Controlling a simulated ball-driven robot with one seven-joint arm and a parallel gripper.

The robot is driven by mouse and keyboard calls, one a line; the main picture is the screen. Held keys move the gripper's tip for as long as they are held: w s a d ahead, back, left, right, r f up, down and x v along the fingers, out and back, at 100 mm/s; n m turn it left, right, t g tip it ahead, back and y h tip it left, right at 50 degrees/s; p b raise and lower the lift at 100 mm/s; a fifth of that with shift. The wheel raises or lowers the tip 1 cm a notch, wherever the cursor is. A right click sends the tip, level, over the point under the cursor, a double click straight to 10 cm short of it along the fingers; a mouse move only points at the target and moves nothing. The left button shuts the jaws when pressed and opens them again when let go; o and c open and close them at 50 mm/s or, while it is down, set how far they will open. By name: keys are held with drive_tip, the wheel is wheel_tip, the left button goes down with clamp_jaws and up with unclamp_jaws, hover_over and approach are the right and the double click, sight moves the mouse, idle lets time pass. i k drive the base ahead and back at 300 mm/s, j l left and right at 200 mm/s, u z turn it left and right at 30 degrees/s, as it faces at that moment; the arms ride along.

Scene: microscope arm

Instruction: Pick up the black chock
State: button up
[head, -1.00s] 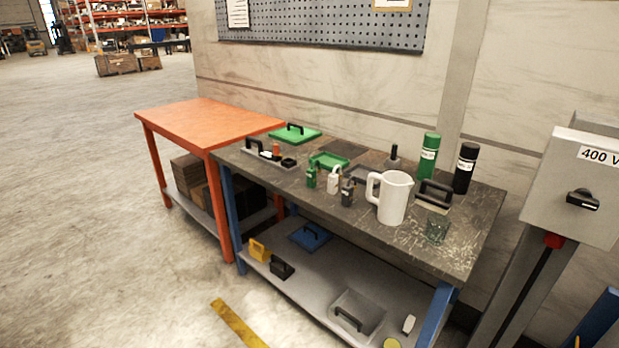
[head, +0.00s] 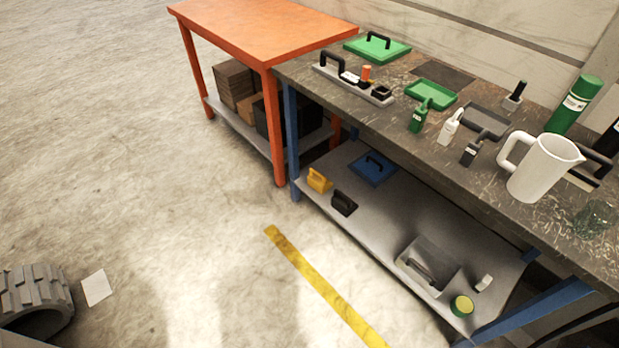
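The black chock (head: 343,203) sits on the lower grey shelf of the workbench, near its left front edge. It is a small dark block with what looks like a handle on top. A similar yellow chock (head: 319,180) stands just behind and to the left of it, close to the same edge. My gripper is not in view.
A blue lidded piece (head: 373,169) lies behind the chocks, and a clear box (head: 428,267) is further right on the shelf (head: 400,218). The worktop (head: 400,125) overhangs the shelf. A blue leg (head: 291,140) stands left. A treaded tyre (head: 35,300) is lower left; open floor lies in front.

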sight(340, 202)
drive_tip(key=i+j, duration=0.2)
drive_tip(key=j, duration=0.15)
drive_tip(key=i+j, duration=0.2)
drive_tip(key=j, duration=0.15)
drive_tip(key=i+j, duration=0.25)
drive_tip(key=i+j+z, duration=0.35)
drive_tip(key=i+j, duration=1.15)
drive_tip(key=i, duration=0.1)
